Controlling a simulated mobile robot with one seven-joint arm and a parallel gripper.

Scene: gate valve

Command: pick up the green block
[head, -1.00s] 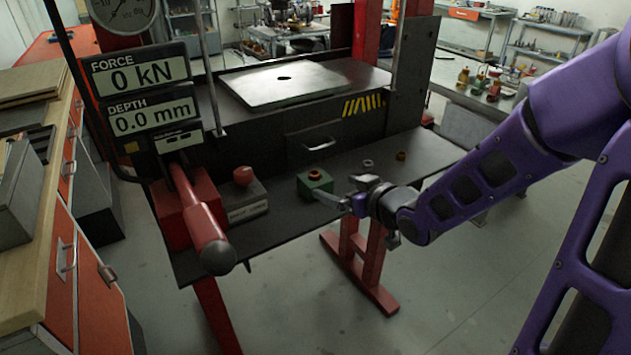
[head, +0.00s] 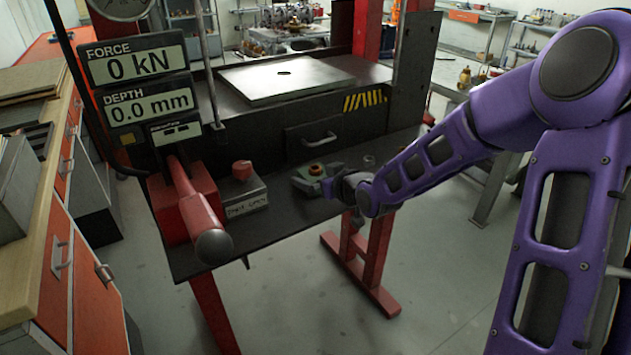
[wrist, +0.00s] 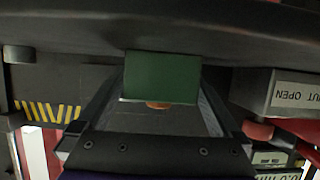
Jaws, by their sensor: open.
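The green block (head: 313,178) stands on the dark shelf of the press, with a brass nut-like piece (head: 316,169) on top. My gripper (head: 311,177) is low over the shelf, reaching in from the right. Its two fingers lie one on each side of the block, which is partly hidden by them. In the wrist view, the block (wrist: 160,77) shows between the far ends of the open fingers, with an orange-brown bit at its edge. I cannot tell whether either finger touches it.
A grey labelled box (head: 243,195) with a red knob stands left of the block. A red lever (head: 195,205) is farther left. The press body with its drawer (head: 313,140) rises behind. A small grey nut (head: 369,160) lies right of the block, near my arm.

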